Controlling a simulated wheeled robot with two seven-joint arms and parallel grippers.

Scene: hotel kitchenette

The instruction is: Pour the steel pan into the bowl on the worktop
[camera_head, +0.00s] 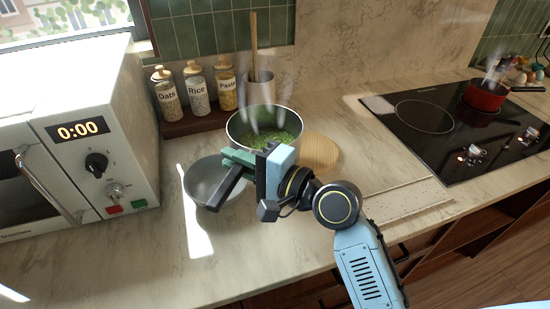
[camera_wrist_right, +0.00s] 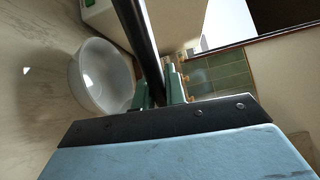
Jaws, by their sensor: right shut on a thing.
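The steel pan (camera_head: 265,118) holds steaming green food, probably peas, and appears roughly level at mid-worktop. My right gripper (camera_head: 238,158) is shut on the pan's dark handle (camera_head: 228,190), whose end sticks out to the lower left. In the wrist view the handle (camera_wrist_right: 136,35) runs between the green fingers (camera_wrist_right: 160,92). The grey bowl (camera_head: 200,184) stands on the worktop just left of and in front of the pan, partly behind the gripper. Its inside shows in the wrist view (camera_wrist_right: 103,80). I cannot tell whether the pan touches the worktop. My left gripper is not in view.
A round wooden board (camera_head: 320,152) lies right of the pan, partly hidden by it. Labelled jars (camera_head: 196,90) and a utensil holder (camera_head: 262,90) stand behind. A microwave (camera_head: 85,130) is at left. A hob (camera_head: 450,130) with a red pot (camera_head: 484,97) is at right.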

